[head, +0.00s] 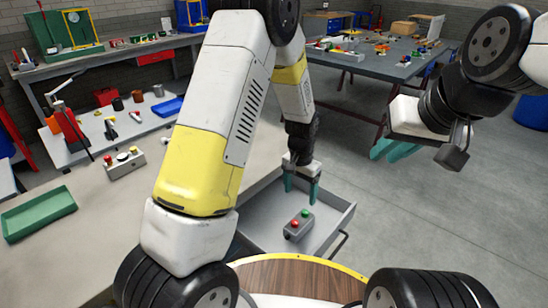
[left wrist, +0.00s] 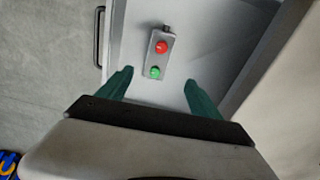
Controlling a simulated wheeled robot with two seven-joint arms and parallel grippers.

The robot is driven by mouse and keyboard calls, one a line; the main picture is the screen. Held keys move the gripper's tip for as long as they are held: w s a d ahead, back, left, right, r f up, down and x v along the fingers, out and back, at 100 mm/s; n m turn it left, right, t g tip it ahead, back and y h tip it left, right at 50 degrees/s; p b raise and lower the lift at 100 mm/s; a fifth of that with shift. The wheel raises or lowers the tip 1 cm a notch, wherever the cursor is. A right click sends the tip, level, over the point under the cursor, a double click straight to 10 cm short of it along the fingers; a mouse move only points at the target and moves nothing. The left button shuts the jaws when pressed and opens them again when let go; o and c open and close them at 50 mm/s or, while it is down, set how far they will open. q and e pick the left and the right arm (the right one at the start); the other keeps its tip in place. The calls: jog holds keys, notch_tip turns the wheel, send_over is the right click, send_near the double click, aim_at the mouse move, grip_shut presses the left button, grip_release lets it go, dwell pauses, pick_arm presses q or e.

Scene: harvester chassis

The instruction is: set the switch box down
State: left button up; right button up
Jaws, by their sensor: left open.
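The grey switch box (head: 299,225) with a red and a green button lies in an open grey drawer (head: 262,238). It also shows in the left wrist view (left wrist: 158,58), lying on the drawer floor (left wrist: 200,45) ahead of the fingertips. My left gripper (head: 302,190) points down over the drawer with its two green fingers spread and empty. In the left wrist view the fingers (left wrist: 158,80) stand to either side of the box's near end, apart from it. My right gripper (head: 383,148) is at the right, over the floor, with its green fingers seen from the side and nothing seen in them.
A second box with buttons (head: 124,162) and a green tray (head: 38,213) sit on the worktop at left. A drawer handle (head: 338,246) juts out at the drawer's right. Workbenches with tools stand behind. The floor at right is clear.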

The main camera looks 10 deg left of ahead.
pick_arm(q)
jog(key=s+a+r+n+t+h, duration=0.1)
jog(key=s+a+r, duration=0.2)
jog(key=r, duration=0.7)
jog(key=s+a+r+n+t+h, duration=0.15)
jog(key=a+r, duration=0.25)
jog(key=r, duration=0.6)
jog(key=s+a+r+n+t, duration=0.1)
jog(key=s+a+r, duration=0.2)
jog(key=s+r, duration=0.2)
jog(key=s+a+r+n+t, duration=0.2)
jog(key=s+r, duration=0.3)
jog(key=s, duration=0.6)
jog(key=shift+a+r+y, duration=0.25)
jog(key=shift+a+y, duration=0.1)
jog(key=shift+a, duration=0.4)
jog(key=shift+t, duration=0.25)
